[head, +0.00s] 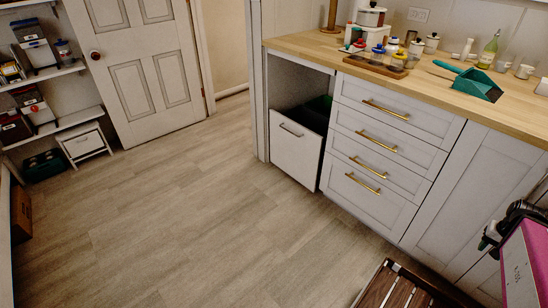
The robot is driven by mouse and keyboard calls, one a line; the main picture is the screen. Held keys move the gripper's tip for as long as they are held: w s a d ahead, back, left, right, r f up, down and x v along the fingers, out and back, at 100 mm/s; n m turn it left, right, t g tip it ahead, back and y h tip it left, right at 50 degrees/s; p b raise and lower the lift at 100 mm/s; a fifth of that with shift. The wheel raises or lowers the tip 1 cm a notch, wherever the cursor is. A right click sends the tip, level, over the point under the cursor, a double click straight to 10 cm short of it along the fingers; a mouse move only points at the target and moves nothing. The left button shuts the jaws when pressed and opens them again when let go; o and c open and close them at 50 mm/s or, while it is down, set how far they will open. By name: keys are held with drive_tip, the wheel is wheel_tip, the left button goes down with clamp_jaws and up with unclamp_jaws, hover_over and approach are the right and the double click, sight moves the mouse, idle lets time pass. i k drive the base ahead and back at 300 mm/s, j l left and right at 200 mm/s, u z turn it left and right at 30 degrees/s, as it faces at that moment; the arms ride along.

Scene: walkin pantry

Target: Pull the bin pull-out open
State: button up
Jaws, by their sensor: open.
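My gripper (487,238) is black and partly cut off at the right edge, in front of the right-hand cabinet door. It is open, with nothing seen in it, and well to the right of the pull-out, apart from it.
Drawers with brass handles (378,146) stand right of the pull-out. A brown slatted wooden thing (400,287) is at the bottom edge. Jars and a green dustpan (475,82) sit on the worktop (440,92). The floor (190,220) before the pull-out is clear. Shelves (55,128) stand left.

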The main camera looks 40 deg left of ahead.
sight(296, 149)
drive_tip(key=u, duration=1.65)
drive_tip(key=i+j+u, duration=0.15)
drive_tip(key=i+j+z, duration=0.15)
drive_tip(key=i+j, duration=0.4)
